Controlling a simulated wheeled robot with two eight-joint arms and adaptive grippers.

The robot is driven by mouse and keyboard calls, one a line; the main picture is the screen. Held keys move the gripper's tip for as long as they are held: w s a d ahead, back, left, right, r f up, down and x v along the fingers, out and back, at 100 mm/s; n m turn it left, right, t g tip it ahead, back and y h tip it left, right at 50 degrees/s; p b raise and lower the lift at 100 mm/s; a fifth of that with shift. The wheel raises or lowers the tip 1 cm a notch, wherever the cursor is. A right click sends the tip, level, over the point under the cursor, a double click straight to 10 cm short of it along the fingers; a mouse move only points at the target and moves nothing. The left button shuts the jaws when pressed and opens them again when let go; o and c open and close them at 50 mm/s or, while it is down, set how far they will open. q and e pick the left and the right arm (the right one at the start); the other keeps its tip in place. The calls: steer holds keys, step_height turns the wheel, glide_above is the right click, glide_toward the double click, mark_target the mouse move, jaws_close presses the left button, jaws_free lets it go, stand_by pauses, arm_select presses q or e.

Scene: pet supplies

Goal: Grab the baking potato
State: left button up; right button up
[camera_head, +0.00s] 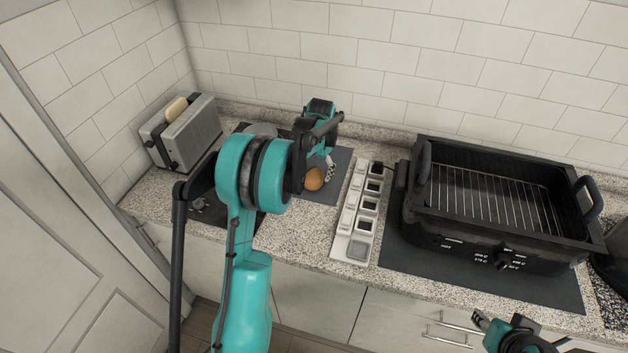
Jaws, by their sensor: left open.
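A round orange-brown item that looks like the baking potato (314,180) lies on a dark grey mat (338,187) on the counter. My left arm reaches over the counter from the bottom. Its gripper (329,166) is open, just above and right of the potato. The fingers are small in view and partly hidden by the arm, so I cannot tell if they touch it. My right gripper (482,320) is at the bottom right, in front of the counter, and its jaw state is unclear.
A silver toaster (190,136) with bread stands at the back left. A white switch strip (357,215) lies right of the mat. A black roaster with a wire rack (480,250) fills the right side. Part of a dark board with a grey round item shows behind my left arm.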

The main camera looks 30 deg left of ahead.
mark_target(315, 175)
arm_select(q)
steer(key=f, duration=0.1)
steer(key=f+b, duration=0.1)
steer(key=f, duration=0.3)
steer(key=shift+w+a+b, duration=0.15)
steer(key=shift+w+b, duration=0.15)
steer(key=shift+w, duration=0.1)
steer(key=c, duration=1.3)
steer(key=shift+r, duration=0.2)
